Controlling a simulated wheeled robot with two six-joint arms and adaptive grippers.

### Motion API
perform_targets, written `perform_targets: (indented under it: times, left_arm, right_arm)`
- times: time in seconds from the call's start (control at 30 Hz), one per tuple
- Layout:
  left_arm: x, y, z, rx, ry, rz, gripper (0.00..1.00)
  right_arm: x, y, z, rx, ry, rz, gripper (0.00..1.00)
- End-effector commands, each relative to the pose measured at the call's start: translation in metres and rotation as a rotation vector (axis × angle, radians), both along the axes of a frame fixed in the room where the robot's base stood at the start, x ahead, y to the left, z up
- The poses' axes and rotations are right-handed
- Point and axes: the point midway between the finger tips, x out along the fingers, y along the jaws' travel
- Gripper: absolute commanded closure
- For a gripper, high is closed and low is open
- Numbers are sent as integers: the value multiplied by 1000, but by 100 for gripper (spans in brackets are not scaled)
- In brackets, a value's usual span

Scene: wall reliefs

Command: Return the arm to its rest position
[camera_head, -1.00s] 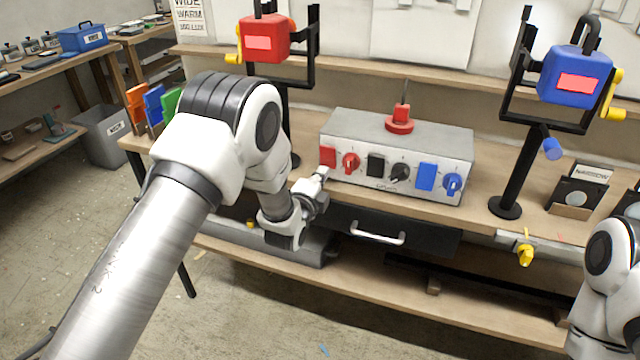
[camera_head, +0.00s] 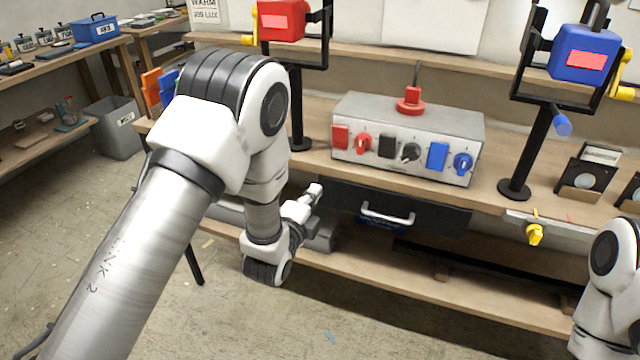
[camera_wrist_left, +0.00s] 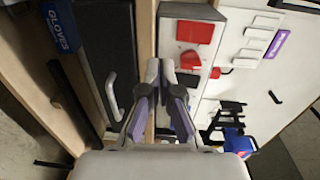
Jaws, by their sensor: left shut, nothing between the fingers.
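My left arm (camera_head: 225,130) reaches in from the left, bent at the elbow. My left gripper (camera_head: 314,192) is shut and empty, in front of the bench edge and left of the drawer handle (camera_head: 388,216).
A grey control box (camera_head: 460,125) with red, black and blue switches stands on the bench. A blue gloves box (camera_wrist_left: 60,28) lies on the lower shelf.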

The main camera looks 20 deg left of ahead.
Motion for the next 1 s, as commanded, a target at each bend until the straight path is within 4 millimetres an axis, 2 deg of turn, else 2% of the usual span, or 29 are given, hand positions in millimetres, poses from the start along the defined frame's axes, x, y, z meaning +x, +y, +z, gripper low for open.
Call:
perform_targets:
  times: [0.47,0.57,0.63,0.67,0.77,0.8,0.87,0.9,0.97,1.0]
  left_arm:
    - [-3,0,-1,0,0,0,100]
    - [-8,2,-16,-3,31,3,100]
    - [-19,8,-44,-10,93,18,100]
    - [-29,12,-60,-13,132,25,100]
    - [-75,25,-126,-62,341,62,100]
    - [-99,29,-153,-125,449,93,100]
    - [-140,35,-190,-247,616,161,100]
    - [-170,38,-212,-342,728,226,100]
    - [-218,40,-238,-497,892,355,100]
    - [-252,41,-251,-608,996,466,100]
  right_arm:
    - [0,0,0,0,0,0,60]
    - [0,0,2,0,0,0,60]
    - [0,0,5,0,0,0,60]
    - [0,0,7,0,0,0,60]
    - [0,0,11,0,0,0,60]
    - [0,0,13,0,0,0,60]
    - [0,0,15,0,0,0,60]
    - [0,0,16,0,0,0,60]
    - [0,0,18,0,0,0,60]
    - [0,0,18,0,0,0,60]
